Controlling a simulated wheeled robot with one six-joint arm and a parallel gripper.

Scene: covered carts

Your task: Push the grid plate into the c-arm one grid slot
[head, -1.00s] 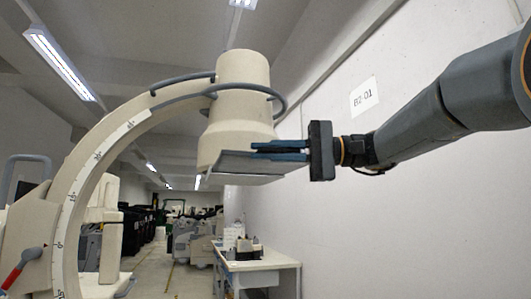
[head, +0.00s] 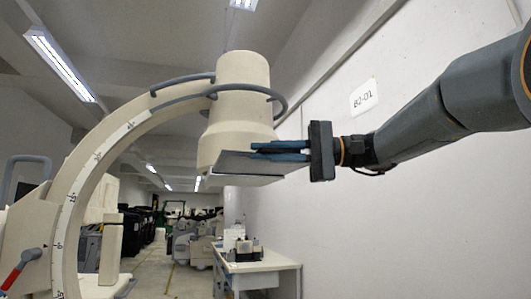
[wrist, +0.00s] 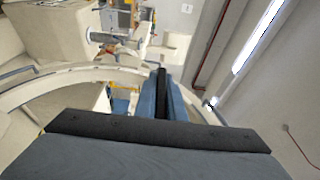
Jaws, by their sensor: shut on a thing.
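The grid plate (head: 240,164) is a thin, flat grey panel at the underside of the c-arm's cream cylindrical head (head: 240,110). My gripper (head: 280,151) is shut on the plate's right side, its two dark blue fingers pointing left. The plate's near edge and right part stick out from under the head. The slot itself and how deep the plate sits in it are hidden. In the wrist view my gripper's fingers (wrist: 162,98) lie close together with a dark strip between them. The curved c-arm (wrist: 100,76) passes behind them there.
The c-arm's curved body (head: 85,180) with scale marks fills the left. A grey hose-like rail (head: 275,92) loops round the head. A white table (head: 262,265) with small items stands below. The white wall (head: 400,220) is on the right. Darker carts line the aisle behind.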

